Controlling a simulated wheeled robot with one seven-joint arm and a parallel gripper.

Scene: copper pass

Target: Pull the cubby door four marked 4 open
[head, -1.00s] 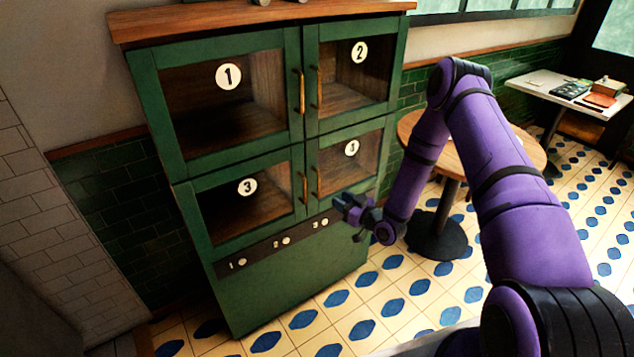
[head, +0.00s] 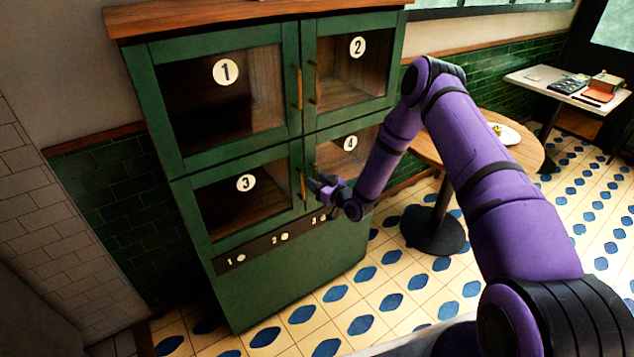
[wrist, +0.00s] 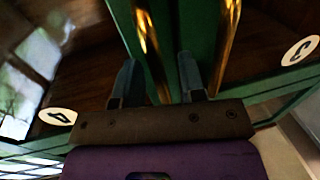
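Cubby door four (head: 368,137), marked 4, is the lower right glass door of the green cabinet and looks shut. My purple arm hides much of its right side. In the head view my gripper (head: 318,187) is at the lower left of this door, by its handle. In the wrist view my gripper (wrist: 157,62) is open, with its two fingers apart. The brass handle of door four (wrist: 146,32) runs down between the fingers in that picture. I cannot tell whether they touch it. The number 4 disc (wrist: 58,116) shows at the left.
Door three (head: 215,205) is to the left, and its brass handle (wrist: 228,38) is close beside my right finger in the wrist view. Doors one (head: 200,95) and two (head: 375,70) are above, shut. A round table (head: 530,150) stands to the right. Patterned floor lies in front.

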